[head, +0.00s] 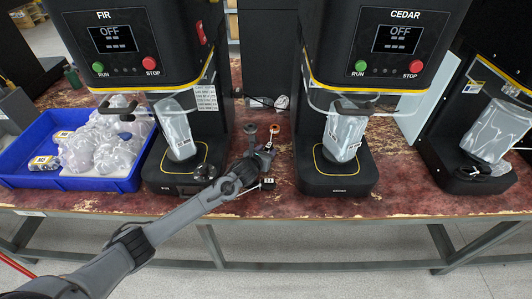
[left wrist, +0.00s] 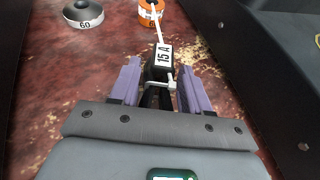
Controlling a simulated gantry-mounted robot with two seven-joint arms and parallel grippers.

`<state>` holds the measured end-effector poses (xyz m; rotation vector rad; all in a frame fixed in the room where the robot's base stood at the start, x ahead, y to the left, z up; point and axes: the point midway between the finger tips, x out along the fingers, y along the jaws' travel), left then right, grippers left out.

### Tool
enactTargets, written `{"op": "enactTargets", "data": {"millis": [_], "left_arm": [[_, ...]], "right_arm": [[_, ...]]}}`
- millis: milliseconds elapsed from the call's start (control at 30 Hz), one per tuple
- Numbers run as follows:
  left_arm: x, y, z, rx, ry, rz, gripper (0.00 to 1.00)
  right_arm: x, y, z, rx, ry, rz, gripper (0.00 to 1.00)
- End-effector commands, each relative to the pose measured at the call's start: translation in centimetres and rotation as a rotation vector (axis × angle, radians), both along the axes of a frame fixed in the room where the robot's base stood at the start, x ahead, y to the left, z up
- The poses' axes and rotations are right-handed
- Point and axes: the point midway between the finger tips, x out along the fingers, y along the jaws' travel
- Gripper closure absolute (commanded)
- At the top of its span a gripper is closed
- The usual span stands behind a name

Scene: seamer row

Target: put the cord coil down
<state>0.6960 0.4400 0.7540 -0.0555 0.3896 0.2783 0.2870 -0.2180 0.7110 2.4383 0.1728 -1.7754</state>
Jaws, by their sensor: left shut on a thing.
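My left gripper (head: 264,153) reaches in over the table between the FIR machine and the CEDAR machine. In the left wrist view its two purple fingers (left wrist: 160,82) are closed on the black cord coil (left wrist: 156,98). The coil has a white tie and a white tag reading 15 A (left wrist: 164,54). In the head view the coil is mostly hidden by the gripper and too small to make out. I cannot tell whether it touches the table. My right gripper is not in view.
The FIR machine (head: 125,50) and CEDAR machine (head: 385,50) flank the gap. A blue tray (head: 110,183) of bagged items is at left. Bare red-brown tabletop (head: 400,203) shows in front.

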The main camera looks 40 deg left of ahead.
Motion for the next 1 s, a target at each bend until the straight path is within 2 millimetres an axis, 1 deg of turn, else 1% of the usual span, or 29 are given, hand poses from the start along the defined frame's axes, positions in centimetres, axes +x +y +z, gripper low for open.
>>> {"op": "enactTargets", "data": {"millis": [200, 233, 367, 633, 767, 867, 1000], "left_arm": [[0.0, 0.0, -0.4, 0.000, -0.001, 0.000, 0.90], [0.0, 0.0, -0.3, 0.000, 0.000, 0.000, 0.49], [0.0, 0.0, -0.3, 0.000, 0.001, 0.000, 0.29], [0.0, 0.0, -0.3, 0.000, 0.001, 0.000, 0.28], [-0.1, -0.1, 0.2, 0.000, 0.000, -0.001, 0.28], [-0.9, -0.3, 0.5, 0.002, 0.002, -0.001, 0.28], [-2.8, -0.8, 1.5, 0.002, 0.002, -0.003, 0.28]], "right_arm": [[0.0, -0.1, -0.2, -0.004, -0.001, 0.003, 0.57], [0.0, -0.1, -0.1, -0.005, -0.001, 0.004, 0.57], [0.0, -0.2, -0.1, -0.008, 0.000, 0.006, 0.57], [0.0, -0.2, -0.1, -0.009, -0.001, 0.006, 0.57], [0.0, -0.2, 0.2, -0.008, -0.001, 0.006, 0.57], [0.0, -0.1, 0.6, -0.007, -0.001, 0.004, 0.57], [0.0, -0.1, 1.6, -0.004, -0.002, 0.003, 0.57]]}}
